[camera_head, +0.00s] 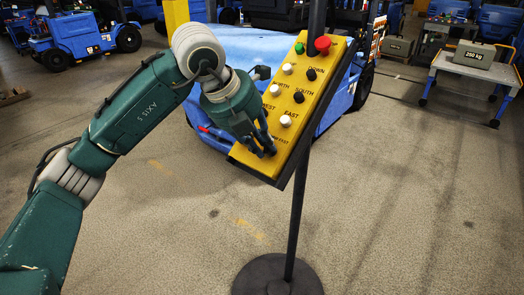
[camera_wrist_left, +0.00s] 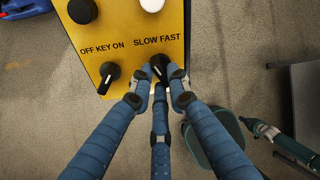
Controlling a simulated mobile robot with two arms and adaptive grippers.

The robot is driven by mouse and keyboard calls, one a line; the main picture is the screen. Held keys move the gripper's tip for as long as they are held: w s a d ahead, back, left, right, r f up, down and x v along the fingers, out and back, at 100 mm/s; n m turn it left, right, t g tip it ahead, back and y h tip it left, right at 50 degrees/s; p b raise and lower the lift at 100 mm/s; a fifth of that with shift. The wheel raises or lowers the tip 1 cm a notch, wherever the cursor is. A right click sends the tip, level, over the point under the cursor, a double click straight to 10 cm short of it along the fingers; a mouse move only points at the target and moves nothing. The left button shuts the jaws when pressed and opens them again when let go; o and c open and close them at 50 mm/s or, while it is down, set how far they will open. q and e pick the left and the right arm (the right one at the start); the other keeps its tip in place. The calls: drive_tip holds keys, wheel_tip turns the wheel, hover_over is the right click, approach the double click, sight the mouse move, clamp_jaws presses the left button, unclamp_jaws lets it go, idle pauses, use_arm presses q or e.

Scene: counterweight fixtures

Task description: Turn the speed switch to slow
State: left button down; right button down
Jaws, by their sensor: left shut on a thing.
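The speed switch (camera_wrist_left: 160,66) is a black knob below the words SLOW FAST on the yellow control panel (camera_head: 306,97), which also shows in the left wrist view (camera_wrist_left: 140,22). My left gripper (camera_head: 266,148) is at the panel's lower end. In the left wrist view its blue fingers (camera_wrist_left: 160,84) close around the knob from several sides. The fingers hide much of the knob, so I cannot tell clearly which way it points. In the head view the fingers cover the switch. A teal, arm-like part, perhaps my right gripper, shows at the right of the left wrist view (camera_wrist_left: 250,124).
A black OFF KEY ON switch (camera_wrist_left: 108,76) sits left of the speed switch. White, black, green and red buttons (camera_head: 322,44) line the panel. A dark pole on a round base (camera_head: 276,275) holds it. A blue vehicle (camera_head: 360,90) stands behind; the floor in front is clear.

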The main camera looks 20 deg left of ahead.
use_arm(q)
drive_tip(key=shift+n+b, duration=0.75)
drive_tip(key=shift+n, duration=0.75)
drive_tip(key=shift+r, duration=0.1)
drive_tip(key=c, duration=1.7)
unclamp_jaws()
drive_tip(key=shift+o, duration=0.2)
drive_tip(key=v, duration=1.2)
drive_tip(key=shift+a, duration=0.25)
drive_tip(key=shift+s, duration=0.1)
